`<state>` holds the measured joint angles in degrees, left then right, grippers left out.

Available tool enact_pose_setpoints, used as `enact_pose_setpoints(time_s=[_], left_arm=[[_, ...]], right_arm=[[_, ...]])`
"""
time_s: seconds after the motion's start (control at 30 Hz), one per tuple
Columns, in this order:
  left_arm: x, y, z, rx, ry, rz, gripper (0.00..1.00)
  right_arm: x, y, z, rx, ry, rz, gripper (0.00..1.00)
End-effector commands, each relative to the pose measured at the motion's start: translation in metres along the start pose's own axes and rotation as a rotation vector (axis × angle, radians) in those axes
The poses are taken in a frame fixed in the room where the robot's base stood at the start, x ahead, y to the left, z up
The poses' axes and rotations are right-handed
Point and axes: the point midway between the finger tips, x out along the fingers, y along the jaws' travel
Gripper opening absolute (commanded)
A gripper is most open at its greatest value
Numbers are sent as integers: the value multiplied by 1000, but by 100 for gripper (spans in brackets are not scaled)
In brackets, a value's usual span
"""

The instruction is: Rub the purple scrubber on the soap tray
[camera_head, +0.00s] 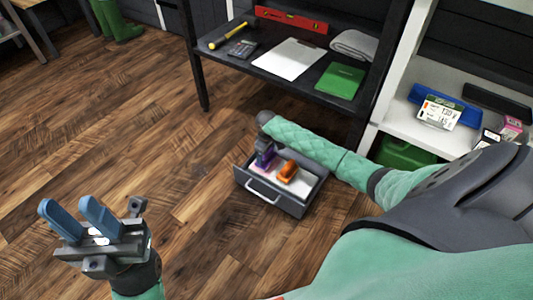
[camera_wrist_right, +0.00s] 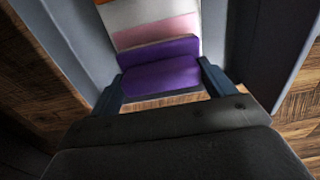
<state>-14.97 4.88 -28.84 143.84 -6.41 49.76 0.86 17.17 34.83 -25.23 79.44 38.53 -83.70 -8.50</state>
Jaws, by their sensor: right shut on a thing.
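The purple scrubber (camera_wrist_right: 160,72) is held between the two fingers of my right gripper (camera_wrist_right: 161,78) in the right wrist view. In the head view my right gripper (camera_head: 264,148) points down into the left part of a grey open tray with a handle (camera_head: 276,199), and the purple scrubber shows small below it. A white and pink surface (camera_wrist_right: 150,28) lies just beyond the scrubber; whether they touch I cannot tell. An orange block (camera_head: 287,171) lies in the tray, right of the scrubber. My left gripper (camera_head: 68,206) is open and empty, away from the tray.
A white shelf unit (camera_head: 395,118) stands at the right. The wooden floor left of the tray is clear.

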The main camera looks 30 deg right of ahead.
Motion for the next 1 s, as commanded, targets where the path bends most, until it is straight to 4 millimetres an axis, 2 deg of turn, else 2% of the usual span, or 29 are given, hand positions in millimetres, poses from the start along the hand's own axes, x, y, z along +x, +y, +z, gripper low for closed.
enact_pose_setpoints(time_s=[1.0], left_arm=[[0,0,0,0,0,2,32]], right_arm=[[9,0,0,0,0,0,63]])
